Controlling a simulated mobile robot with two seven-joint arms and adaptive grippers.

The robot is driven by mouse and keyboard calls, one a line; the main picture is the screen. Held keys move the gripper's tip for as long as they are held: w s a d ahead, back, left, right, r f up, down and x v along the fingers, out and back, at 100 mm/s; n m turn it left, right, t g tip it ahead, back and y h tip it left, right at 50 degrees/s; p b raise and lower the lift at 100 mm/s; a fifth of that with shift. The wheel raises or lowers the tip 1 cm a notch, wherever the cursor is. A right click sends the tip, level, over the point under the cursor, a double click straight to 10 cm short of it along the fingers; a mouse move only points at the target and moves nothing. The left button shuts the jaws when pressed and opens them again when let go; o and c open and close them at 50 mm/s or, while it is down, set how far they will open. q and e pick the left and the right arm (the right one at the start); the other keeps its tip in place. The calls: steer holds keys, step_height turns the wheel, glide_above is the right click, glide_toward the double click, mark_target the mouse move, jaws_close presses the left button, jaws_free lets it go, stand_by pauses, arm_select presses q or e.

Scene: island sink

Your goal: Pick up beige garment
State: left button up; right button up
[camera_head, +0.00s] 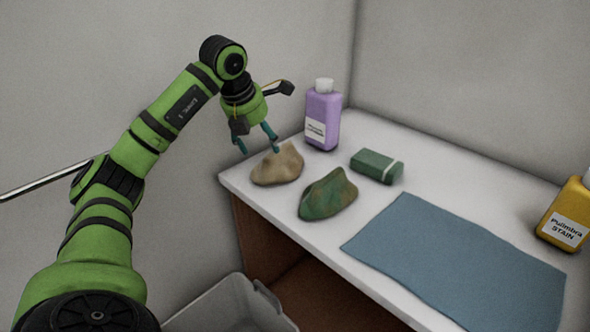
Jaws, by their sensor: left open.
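The beige garment (280,168) lies crumpled on the white counter (405,146), near its left corner. My left gripper (258,150) is above the garment's upper left side, pointing down, with its two teal fingers spread apart. One fingertip is at the garment's top edge in the picture; I cannot tell whether it touches. Nothing shows between the fingers. My right gripper is not in view.
A green camouflage garment (328,196) lies just right of the beige one. A purple bottle (322,115) stands behind. A green box (377,167), a flat blue cloth (460,262) and a yellow bottle (566,215) are further right. A grey bin (232,305) stands below.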

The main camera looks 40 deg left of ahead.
mark_target(281, 161)
arm_select(q)
steer(key=shift+x, duration=0.95)
steer(key=p+x, duration=0.1)
steer(key=x, duration=0.3)
steer(key=shift+w+a+f, duration=0.15)
steer(key=shift+w, duration=0.15)
steer(key=shift+w+f, duration=0.15)
steer(key=shift+f, duration=0.05)
steer(key=c, duration=1.1)
steer(key=shift+c, duration=1.1)
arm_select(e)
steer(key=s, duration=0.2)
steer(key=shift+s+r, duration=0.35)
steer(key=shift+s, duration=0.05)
